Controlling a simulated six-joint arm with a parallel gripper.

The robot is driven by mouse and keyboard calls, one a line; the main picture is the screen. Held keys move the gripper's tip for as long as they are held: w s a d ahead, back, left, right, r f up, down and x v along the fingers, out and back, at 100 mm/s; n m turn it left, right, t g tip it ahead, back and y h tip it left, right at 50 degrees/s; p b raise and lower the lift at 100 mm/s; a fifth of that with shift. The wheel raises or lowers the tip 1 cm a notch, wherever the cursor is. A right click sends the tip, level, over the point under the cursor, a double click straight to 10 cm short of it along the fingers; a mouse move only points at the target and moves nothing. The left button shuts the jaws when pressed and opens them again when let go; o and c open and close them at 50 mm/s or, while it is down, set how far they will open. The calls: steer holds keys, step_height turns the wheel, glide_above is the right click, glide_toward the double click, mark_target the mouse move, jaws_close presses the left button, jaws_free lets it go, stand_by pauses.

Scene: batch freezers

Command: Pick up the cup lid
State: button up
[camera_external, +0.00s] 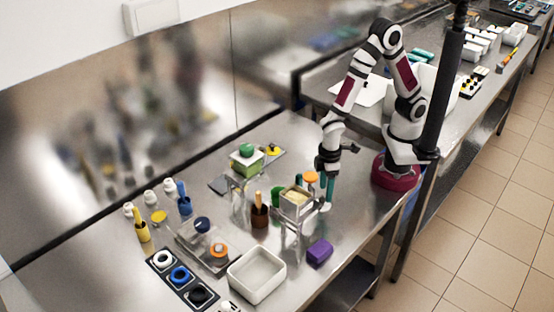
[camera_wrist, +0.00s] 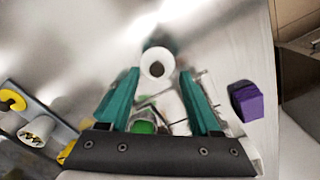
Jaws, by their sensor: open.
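My gripper (camera_external: 327,198) points down over the steel table, beside a metal stand. In the wrist view its two teal fingers are apart, and my gripper (camera_wrist: 160,74) is open. A white round piece with a dark central hole (camera_wrist: 158,62) shows between and just beyond the fingertips; it looks like the cup lid. I cannot tell its height or whether a finger touches it. In the external view a small pale patch (camera_external: 325,207) shows at the fingertips, too small to identify surely.
The metal stand with a pale-filled box (camera_external: 297,199) is close left of my gripper. A purple block (camera_external: 319,251) lies near the front edge; it also shows in the wrist view (camera_wrist: 245,101). A white bin (camera_external: 256,276) and a brown cup (camera_external: 259,216) stand farther left.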

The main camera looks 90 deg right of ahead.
mark_target(323, 199)
steer(key=f, duration=0.3)
steer(key=shift+w+d+f, duration=0.15)
steer(key=shift+w+f, duration=0.2)
jaws_close()
